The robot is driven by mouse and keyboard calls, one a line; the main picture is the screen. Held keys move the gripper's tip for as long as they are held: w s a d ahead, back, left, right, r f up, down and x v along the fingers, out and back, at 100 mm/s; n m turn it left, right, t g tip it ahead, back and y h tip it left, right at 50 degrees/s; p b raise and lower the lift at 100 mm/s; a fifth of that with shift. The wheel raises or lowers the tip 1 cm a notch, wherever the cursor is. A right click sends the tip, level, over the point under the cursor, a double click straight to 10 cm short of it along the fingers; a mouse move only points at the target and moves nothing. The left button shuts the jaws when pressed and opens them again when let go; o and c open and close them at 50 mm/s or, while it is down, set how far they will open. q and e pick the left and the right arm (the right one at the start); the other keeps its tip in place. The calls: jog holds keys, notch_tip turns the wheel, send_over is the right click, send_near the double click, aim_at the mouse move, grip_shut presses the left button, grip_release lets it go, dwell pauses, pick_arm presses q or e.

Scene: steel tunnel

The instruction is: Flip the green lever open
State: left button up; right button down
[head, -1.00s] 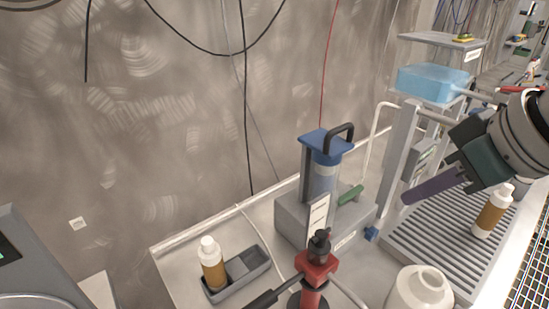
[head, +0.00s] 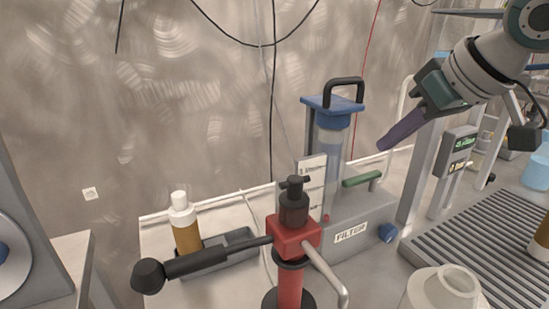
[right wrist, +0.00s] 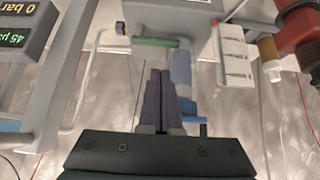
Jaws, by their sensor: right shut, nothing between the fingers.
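The green lever (head: 362,179) sits on the grey filter block (head: 362,215), to the right of the clear cylinder, and lies roughly level. It also shows in the right wrist view (right wrist: 155,42), just beyond the fingertips. My right gripper (head: 384,147) is shut and empty, with its purple fingers pressed together, above and slightly right of the lever. In the right wrist view the fingers (right wrist: 160,75) point toward the lever; I cannot tell whether they touch it. My left gripper is not in view.
A blue-capped cylinder (head: 330,140) with a black handle stands beside the lever. A red-headed post (head: 293,237) with a long black arm stands in front. A brown bottle (head: 186,222) stands left, a white jar (head: 440,290) front right, and a slatted rack (head: 480,240) right.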

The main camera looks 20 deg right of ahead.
aim_at(358, 176)
pick_arm(q)
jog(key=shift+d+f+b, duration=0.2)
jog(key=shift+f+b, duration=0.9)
jog(key=shift+b, duration=0.05)
pick_arm(e)
jog(key=x, duration=1)
jog(key=shift+s, duration=0.1)
jog(key=shift+s+p, duration=0.1)
jog(key=shift+p, duration=0.25)
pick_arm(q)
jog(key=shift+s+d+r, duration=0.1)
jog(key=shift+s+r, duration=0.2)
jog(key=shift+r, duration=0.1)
